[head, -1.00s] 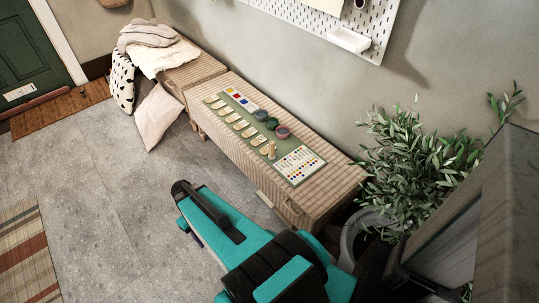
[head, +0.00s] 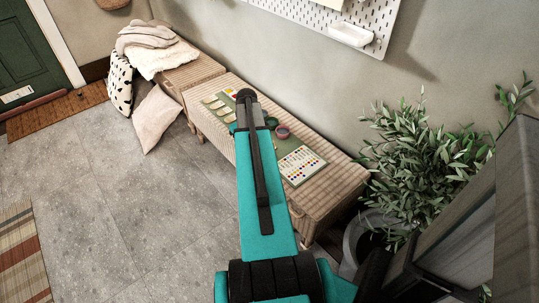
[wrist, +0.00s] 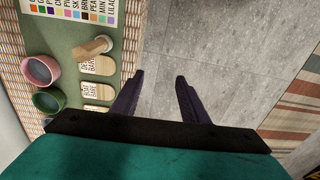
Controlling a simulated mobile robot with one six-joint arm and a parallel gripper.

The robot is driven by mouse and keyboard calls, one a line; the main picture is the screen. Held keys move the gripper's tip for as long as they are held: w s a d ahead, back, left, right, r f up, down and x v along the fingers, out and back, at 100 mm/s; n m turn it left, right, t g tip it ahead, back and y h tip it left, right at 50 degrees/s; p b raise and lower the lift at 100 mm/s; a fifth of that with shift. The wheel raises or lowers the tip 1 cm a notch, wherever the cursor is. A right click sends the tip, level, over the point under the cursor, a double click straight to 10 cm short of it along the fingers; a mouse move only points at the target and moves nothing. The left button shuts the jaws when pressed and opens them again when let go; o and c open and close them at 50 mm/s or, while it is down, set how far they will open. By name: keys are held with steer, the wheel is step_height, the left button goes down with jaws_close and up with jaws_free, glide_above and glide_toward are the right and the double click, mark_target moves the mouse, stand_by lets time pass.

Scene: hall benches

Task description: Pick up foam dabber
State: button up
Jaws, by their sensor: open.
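The foam dabber (wrist: 94,46), a small pale wooden peg shape, is on the green mat (wrist: 125,52) on the wicker bench in the wrist view. It lies to the upper left of my gripper (wrist: 160,79), beside a labelled cream tag. My gripper is open and empty, with its two dark fingers showing against the grey floor just off the bench's edge. In the head view my teal arm reaches over the bench and hides the dabber and the gripper's fingers.
A pink pot (wrist: 40,70) and a green pot (wrist: 48,100) stand near the dabber. A colour chart (head: 301,165) lies at the bench's near end. A leafy plant (head: 415,155) stands right of the bench (head: 320,200).

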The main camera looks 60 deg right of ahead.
steer(key=shift+m+t+h, duration=0.3)
steer(key=shift+t+h, duration=0.1)
steer(key=shift+h, duration=0.1)
steer(key=s+d+r, duration=0.2)
steer(key=d, duration=0.1)
steer(key=s+d+r, duration=0.2)
steer(key=d, duration=0.2)
steer(key=s+d+r+b, duration=0.1)
steer(key=s+d+r, duration=0.1)
steer(key=d, duration=0.2)
steer(key=shift+r, duration=0.4)
steer(key=shift+f, duration=0.15)
steer(key=f, duration=0.5)
steer(key=w+f, duration=0.1)
steer(key=f, duration=0.2)
steer(key=shift+d+f, duration=0.1)
steer(key=shift+f, duration=0.05)
steer(key=shift+w+f+b, duration=0.1)
steer(key=shift+f+b, duration=0.25)
steer(key=shift+f, duration=2.25)
